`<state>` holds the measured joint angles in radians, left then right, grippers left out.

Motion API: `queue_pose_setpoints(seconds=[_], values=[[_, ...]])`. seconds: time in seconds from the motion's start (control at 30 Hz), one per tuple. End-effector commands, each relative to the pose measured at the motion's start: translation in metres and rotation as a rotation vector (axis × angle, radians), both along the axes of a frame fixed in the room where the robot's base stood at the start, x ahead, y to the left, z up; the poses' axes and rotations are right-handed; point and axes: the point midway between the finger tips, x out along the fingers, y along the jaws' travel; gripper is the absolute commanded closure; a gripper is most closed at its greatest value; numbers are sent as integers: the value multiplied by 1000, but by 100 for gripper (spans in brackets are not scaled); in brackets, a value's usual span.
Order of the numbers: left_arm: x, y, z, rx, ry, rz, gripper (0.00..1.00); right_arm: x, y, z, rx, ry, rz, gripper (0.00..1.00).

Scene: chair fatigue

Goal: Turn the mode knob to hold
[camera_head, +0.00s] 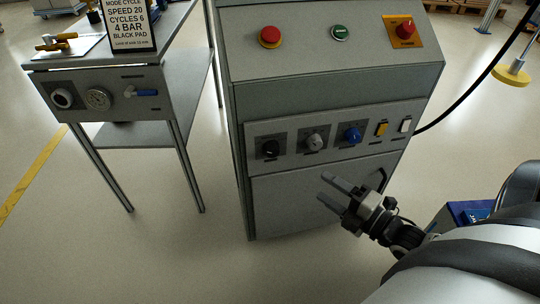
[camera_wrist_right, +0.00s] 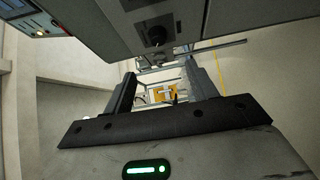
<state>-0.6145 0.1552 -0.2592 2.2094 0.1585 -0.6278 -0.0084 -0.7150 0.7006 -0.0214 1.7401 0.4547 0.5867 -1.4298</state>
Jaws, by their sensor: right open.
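A grey control cabinet stands in the middle of the head view. Its front panel (camera_head: 292,130) carries a black knob (camera_head: 270,148), a grey knob (camera_head: 314,142) and a blue knob (camera_head: 352,135) in a row. The labels are too small to read, so I cannot tell which is the mode knob. My right gripper (camera_head: 328,187) is open and empty, below the knob row and apart from it. In the right wrist view a dark knob (camera_wrist_right: 156,35) shows above and beyond the open fingers (camera_wrist_right: 161,72). My left gripper is out of view.
A yellow switch (camera_head: 382,129) and a white switch (camera_head: 405,125) sit right of the knobs. The sloped top has a red button (camera_head: 270,37), a green button (camera_head: 339,33) and a red switch (camera_head: 405,29). A side table (camera_head: 110,70) with a sign (camera_head: 128,22) stands left.

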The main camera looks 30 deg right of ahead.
Motion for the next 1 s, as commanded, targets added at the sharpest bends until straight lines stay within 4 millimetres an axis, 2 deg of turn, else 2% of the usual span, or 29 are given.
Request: queue_pose_setpoints(seconds=[0.17, 0.6, 0.8, 1.0], values=[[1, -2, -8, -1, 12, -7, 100, 18, 1, 2, -15, -22, 0, 43], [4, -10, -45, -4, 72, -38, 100, 109, 24, 1, -13, -21, 1, 43], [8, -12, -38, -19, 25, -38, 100, 140, 31, 1, -11, -18, 0, 43], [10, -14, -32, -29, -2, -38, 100, 153, 35, 1, -12, -15, 1, 43]])
